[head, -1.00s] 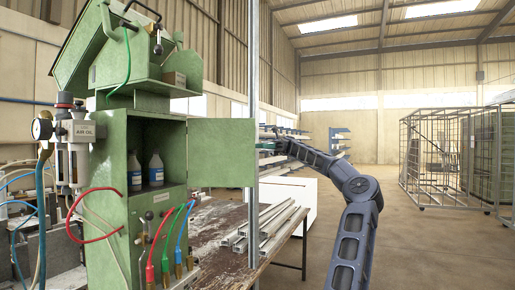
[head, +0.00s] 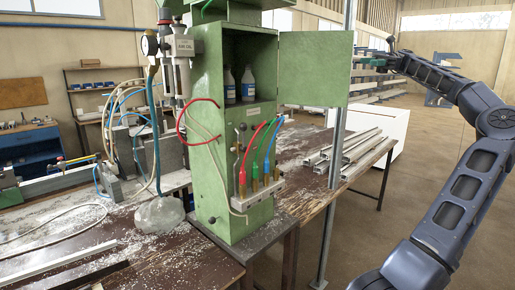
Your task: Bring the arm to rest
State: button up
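My arm (head: 466,185) comes in from the bottom right of the head view, bends at an elbow on the right side and reaches back left. Its far end, with my gripper (head: 371,60), is small and close to the upright metal post and the edge of the open green cabinet door in the picture. The fingers are too small and unclear there to tell whether they are open or shut, or whether they hold anything.
A green cabinet (head: 209,150) with an open door (head: 314,70) stands on the wooden bench (head: 150,250). Metal profiles (head: 345,147) lie on the bench's right part. A metal post (head: 333,190) rises in front. Open floor (head: 400,195) lies to the right.

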jog(key=s+a+n+t+h, duration=0.15)
jog(key=s+t, duration=0.35)
jog(key=s, duration=1)
jog(key=s+a+f+n+t+h, duration=0.3)
jog(key=s+a+f+t, duration=0.2)
jog(key=s+a, duration=0.45)
jog(key=s+a+f+n+t+h, duration=0.1)
jog(key=s+a+f+n+h, duration=0.15)
jog(key=f, duration=0.35)
jog(key=s+a+f+n+t+h, duration=0.1)
jog(key=s+a+f+h, duration=0.2)
jog(key=f, duration=0.4)
notch_tip(320, 180, down, 17)
jog(key=s+n+h, duration=0.2)
jog(key=n+h, duration=0.1)
jog(key=h, duration=0.3)
jog(key=shift+s+a, duration=0.1)
